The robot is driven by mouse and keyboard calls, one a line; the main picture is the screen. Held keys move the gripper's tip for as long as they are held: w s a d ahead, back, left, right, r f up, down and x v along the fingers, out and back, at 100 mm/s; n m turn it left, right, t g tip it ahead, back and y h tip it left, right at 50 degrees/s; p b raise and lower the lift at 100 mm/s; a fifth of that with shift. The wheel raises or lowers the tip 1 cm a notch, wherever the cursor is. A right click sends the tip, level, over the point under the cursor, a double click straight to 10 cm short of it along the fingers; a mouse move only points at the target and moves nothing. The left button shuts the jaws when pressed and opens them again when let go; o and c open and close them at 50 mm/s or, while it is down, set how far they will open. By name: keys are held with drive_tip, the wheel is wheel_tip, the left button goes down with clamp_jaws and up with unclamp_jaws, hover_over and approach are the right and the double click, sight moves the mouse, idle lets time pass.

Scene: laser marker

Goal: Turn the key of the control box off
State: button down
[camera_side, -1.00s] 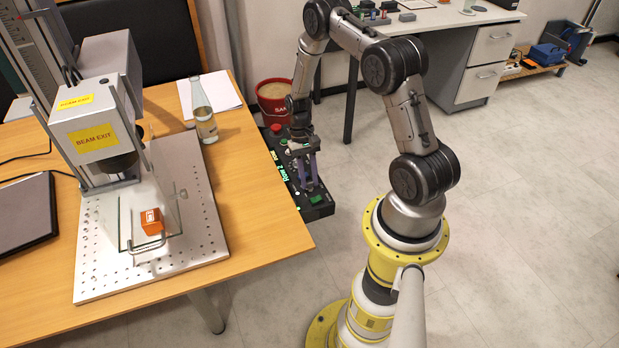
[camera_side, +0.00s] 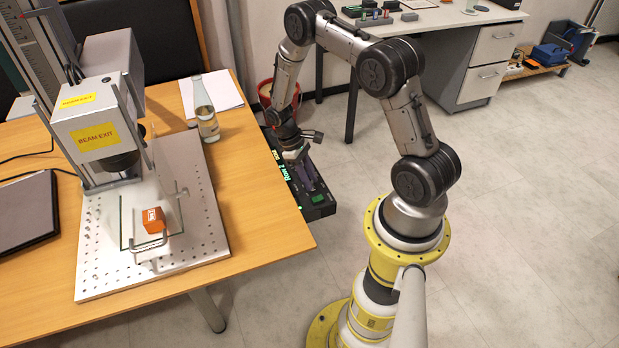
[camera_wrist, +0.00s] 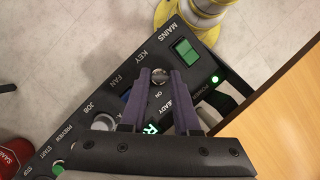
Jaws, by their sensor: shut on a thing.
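The black control box (camera_side: 320,210) sits at the table's right edge in the side view. In the wrist view, the control box (camera_wrist: 205,62) shows labels including MAINS, KEY, FAN and JOB. The metal key (camera_wrist: 158,75) is by the KEY and ON labels, between my fingertips. My gripper (camera_wrist: 163,79) has dark purple fingers shut on the key, which is partly hidden, so its exact angle is unclear. In the side view my gripper (camera_side: 308,178) is low over the box, its hand tilted.
The green mains switch (camera_wrist: 187,50) and a lit green power light (camera_wrist: 214,78) are close to my fingers. The wooden table (camera_side: 250,200) borders the box. A bottle (camera_side: 205,115) and the laser marker (camera_side: 105,115) stand on it. A red bucket (camera_side: 265,90) is behind my wrist.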

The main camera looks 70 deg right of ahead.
drive_tip(key=shift+n, duration=0.3)
drive_tip(key=c, duration=0.6)
unclamp_jaws()
drive_tip(key=shift+c, duration=0.2)
drive_tip(key=shift+r, duration=0.15)
drive_tip(key=v, duration=1.3)
drive_tip(key=shift+a+r, duration=0.15)
drive_tip(key=shift+r, duration=0.15)
drive_tip(key=shift+w, duration=0.15)
